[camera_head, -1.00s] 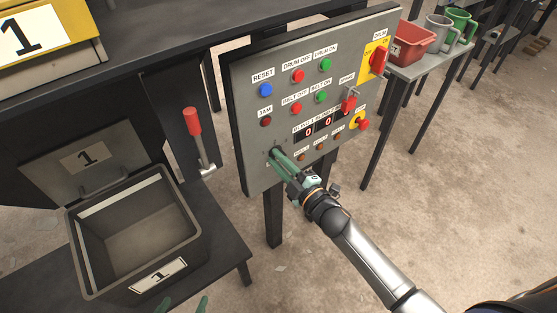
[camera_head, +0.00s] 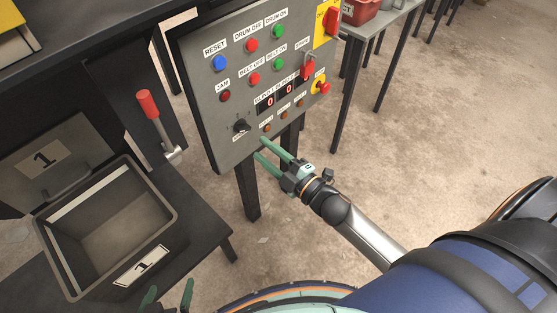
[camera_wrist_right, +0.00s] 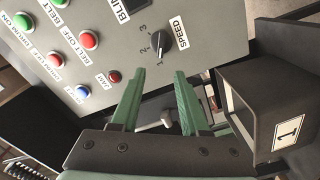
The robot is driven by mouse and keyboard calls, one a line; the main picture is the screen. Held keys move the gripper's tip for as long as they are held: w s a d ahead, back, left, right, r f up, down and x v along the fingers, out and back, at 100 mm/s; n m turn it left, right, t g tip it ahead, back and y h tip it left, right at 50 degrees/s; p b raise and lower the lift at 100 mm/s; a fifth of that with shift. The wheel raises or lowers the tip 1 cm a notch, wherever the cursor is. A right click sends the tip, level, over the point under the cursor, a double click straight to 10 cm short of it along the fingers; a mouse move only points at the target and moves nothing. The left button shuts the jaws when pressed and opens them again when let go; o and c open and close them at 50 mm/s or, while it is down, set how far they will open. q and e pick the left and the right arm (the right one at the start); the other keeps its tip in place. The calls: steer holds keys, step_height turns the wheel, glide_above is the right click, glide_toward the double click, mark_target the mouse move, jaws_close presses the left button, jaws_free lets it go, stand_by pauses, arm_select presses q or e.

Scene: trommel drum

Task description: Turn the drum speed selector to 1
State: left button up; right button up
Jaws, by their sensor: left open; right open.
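The drum speed selector (camera_head: 241,126) is a black knob at the lower left of the grey control panel (camera_head: 209,103). In the right wrist view the selector (camera_wrist_right: 162,44) sits beside the SPEED label and the marks 1, 2 and 3. Its bar runs roughly toward the 1 mark, but the pointing end is hard to tell. My right gripper (camera_head: 261,148) is open and empty, below and right of the knob, apart from it. Its green fingers also show in the right wrist view (camera_wrist_right: 156,88). My left gripper (camera_head: 168,295) is open at the bottom edge, fingertips only visible.
Coloured push buttons, a red emergency stop (camera_head: 323,87) and a red drum switch (camera_head: 332,20) share the panel. A red-handled lever (camera_head: 148,104) and a grey bin (camera_head: 170,215) stand to the left. Open floor lies right of the panel.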

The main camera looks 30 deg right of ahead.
steer(key=shift+v, duration=2.3)
steer(key=s+a+f+m+g+h+p, duration=0.1)
steer(key=s+f+m+g+h+p, duration=0.1)
steer(key=s+m, duration=0.4)
steer(key=s+f+m+g+h+p, duration=0.1)
steer(key=s+f+m+g+p, duration=0.4)
steer(key=s+m+g, duration=0.1)
steer(key=shift+s+a+m+h+p, duration=0.4)
steer(key=shift+s+m, duration=0.15)
steer(key=shift+m, duration=0.55)
steer(key=shift+o, duration=0.2)
steer(key=shift+f, duration=0.15)
